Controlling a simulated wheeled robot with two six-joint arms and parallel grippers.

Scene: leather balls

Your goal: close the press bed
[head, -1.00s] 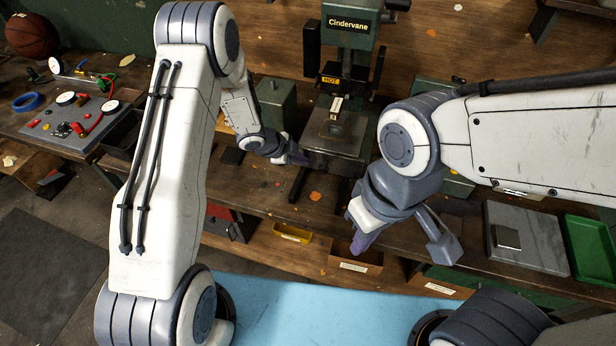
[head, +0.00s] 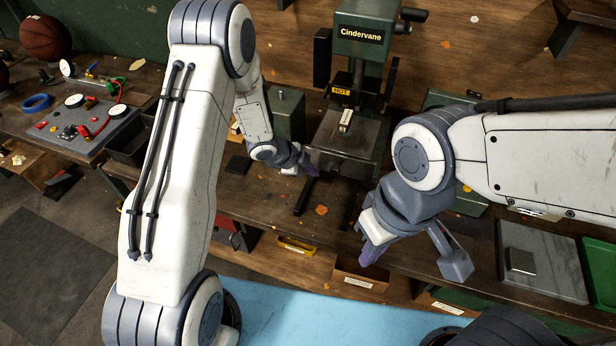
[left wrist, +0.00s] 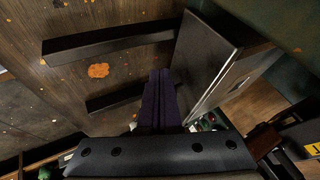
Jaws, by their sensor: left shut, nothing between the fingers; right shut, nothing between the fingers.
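The green press (head: 364,30) marked "Cindervane" stands at the back of the bench. Its press bed (head: 355,136), a dark grey slab, is below the press head, over dark rails (head: 304,195) that stick out in front. My left gripper (head: 309,169) is shut and empty at the bed's front, near its left corner; exact contact cannot be told. In the left wrist view its purple fingers (left wrist: 160,98) are together beside the bed's dark face (left wrist: 203,58).
A gauge board (head: 85,120) and a black tray (head: 130,138) lie to the left. A grey plate (head: 540,262) and a green tray (head: 602,268) lie to the right. Small bins (head: 358,280) sit below the bench edge. Bench around the rails is mostly clear.

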